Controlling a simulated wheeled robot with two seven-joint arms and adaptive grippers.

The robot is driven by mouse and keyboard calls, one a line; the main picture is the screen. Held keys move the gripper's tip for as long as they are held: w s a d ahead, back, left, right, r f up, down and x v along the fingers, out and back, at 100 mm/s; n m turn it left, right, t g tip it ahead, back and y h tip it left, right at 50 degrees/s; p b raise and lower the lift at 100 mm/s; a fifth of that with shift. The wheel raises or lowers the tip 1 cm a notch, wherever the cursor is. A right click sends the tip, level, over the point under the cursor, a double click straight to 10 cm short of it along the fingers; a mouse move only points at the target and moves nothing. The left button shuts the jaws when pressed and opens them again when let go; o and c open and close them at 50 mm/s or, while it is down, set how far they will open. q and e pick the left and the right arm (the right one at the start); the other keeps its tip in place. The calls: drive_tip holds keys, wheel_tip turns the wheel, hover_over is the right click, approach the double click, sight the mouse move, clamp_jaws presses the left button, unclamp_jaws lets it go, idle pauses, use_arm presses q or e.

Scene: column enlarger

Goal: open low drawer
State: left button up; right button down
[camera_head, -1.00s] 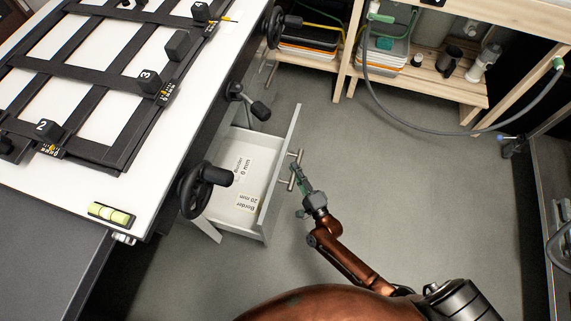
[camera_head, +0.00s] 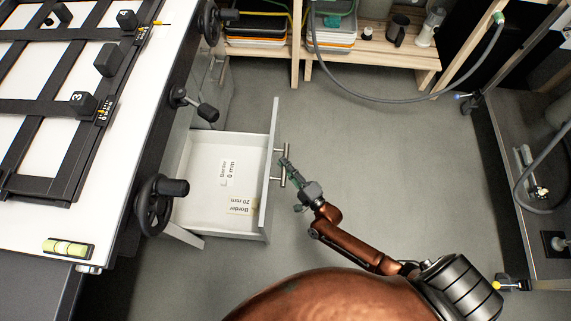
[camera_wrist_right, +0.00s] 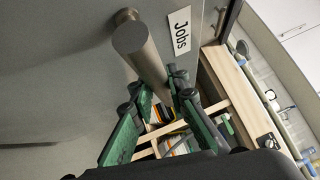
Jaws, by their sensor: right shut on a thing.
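The low drawer (camera_head: 215,175) is pulled out from under the table, a white open box with two labels, "Border 0 mm" and "Border 20 mm", on its floor. Its bar handle (camera_head: 284,165) is on the outer face of the drawer front. My right gripper (camera_head: 286,167) is at this handle and shut on it. In the right wrist view the green-padded fingers (camera_wrist_right: 155,95) are at the round metal bar (camera_wrist_right: 140,50), below a "Jobs" label on the grey front. The left gripper is not in view.
The table (camera_head: 110,160) with the black frame easel and hand cranks (camera_head: 155,203) stands at the left. A wooden shelf (camera_head: 385,58) with trays is at the back. A dark bench (camera_head: 520,190) is at the right. The grey floor between is clear.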

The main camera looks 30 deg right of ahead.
drive_tip(key=c, duration=1.9)
unclamp_jaws()
drive_tip(key=v, duration=1.2)
drive_tip(key=shift+f, duration=0.1)
